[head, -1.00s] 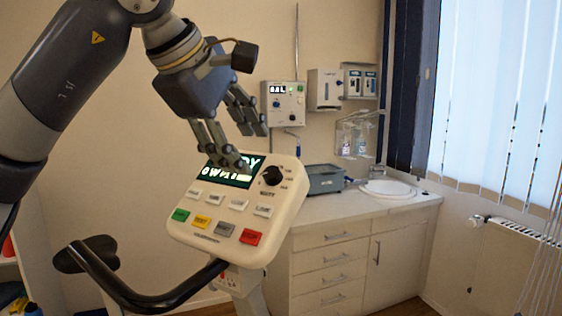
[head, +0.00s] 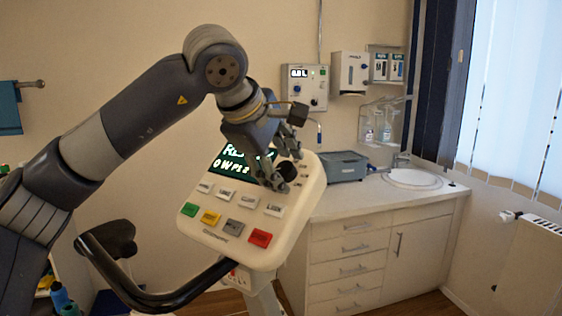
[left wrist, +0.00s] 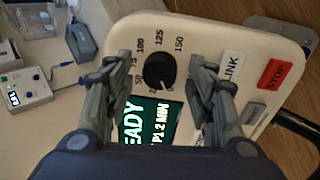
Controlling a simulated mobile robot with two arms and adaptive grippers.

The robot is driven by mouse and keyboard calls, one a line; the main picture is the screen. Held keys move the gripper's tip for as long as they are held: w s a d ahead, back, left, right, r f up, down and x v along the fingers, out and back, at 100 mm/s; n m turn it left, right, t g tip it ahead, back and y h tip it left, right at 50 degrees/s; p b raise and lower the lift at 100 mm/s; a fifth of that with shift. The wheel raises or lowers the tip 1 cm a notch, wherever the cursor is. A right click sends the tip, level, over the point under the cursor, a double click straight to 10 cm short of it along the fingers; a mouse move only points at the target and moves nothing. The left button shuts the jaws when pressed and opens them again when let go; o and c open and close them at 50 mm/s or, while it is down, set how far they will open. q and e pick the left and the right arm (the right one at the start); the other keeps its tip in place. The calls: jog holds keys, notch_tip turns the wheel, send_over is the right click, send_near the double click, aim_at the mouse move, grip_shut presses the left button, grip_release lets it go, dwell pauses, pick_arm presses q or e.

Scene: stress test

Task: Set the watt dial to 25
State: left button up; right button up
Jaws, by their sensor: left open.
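The watt dial (head: 287,172) is a black round knob at the upper right of the bike's cream console (head: 215,240). In the left wrist view the dial (left wrist: 160,70) has printed numbers around it, among them 50, 75, 100, 125 and 150. I cannot tell for sure which number it points to. My left gripper (head: 288,152) is open over the console. In the left wrist view its fingers stand on either side of the dial, apart from it. The display (left wrist: 150,125) reads READY and is partly hidden by the gripper. My right gripper is not in view.
Coloured and white buttons (head: 260,238) cover the console's lower part. A black handlebar (head: 150,295) curves below it. Behind stand a white cabinet with a sink (head: 412,178), a grey box (head: 342,165) and a wall device (head: 305,87).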

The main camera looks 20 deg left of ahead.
pick_arm(q)
jog(key=shift+f, duration=0.1)
jog(key=c, duration=1.1)
jog(key=shift+o, duration=0.2)
jog(key=shift+w, duration=0.1)
jog(key=shift+m, duration=0.7)
jog(key=m+p, duration=0.1)
jog(key=m, duration=0.2)
jog(key=shift+m+p, duration=0.3)
jog(key=shift+p, duration=0.05)
jog(key=shift+r+m+h+p, duration=0.2)
jog(key=shift+m+h+p, duration=0.2)
jog(key=shift+m, duration=1)
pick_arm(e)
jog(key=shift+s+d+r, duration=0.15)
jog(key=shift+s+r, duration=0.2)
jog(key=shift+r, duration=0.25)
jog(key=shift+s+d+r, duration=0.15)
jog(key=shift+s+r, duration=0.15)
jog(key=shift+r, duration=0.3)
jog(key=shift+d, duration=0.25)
